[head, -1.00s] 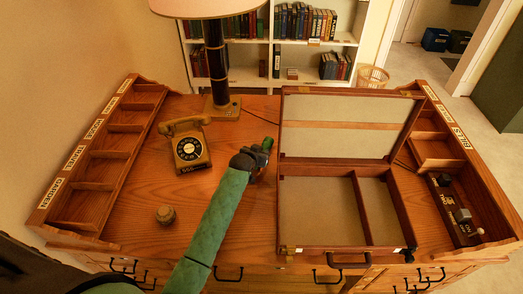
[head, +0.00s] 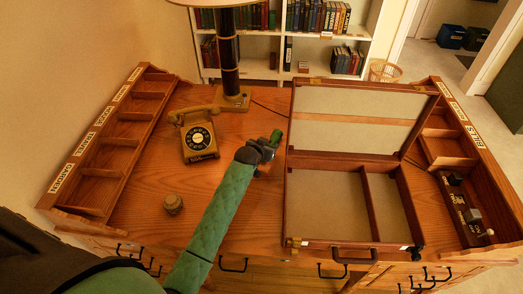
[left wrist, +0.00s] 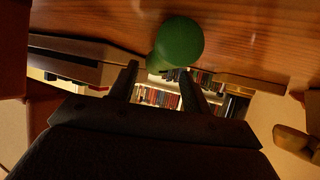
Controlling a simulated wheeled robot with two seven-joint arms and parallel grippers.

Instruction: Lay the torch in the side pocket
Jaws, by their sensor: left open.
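The green torch (head: 276,136) stands or lies on the desk just left of the open case, and the end of my gripper partly hides it. In the left wrist view the torch (left wrist: 180,42) shows its rounded green end just beyond the fingertips. My left gripper (head: 267,147) is open close to the torch, with nothing seen held. In the left wrist view its two dark fingers (left wrist: 160,72) are spread. The case (head: 284,215) lies open with its lid up. Its narrow right-hand compartment, seemingly the side pocket (head: 391,208), looks empty. My right gripper is out of view.
A rotary telephone (head: 199,141) and a small round wooden object (head: 173,204) sit left of my arm. A lamp (head: 231,98) stands behind. Pigeonhole racks (head: 105,155) line the desk's sides. The case's larger compartment (head: 326,205) is empty.

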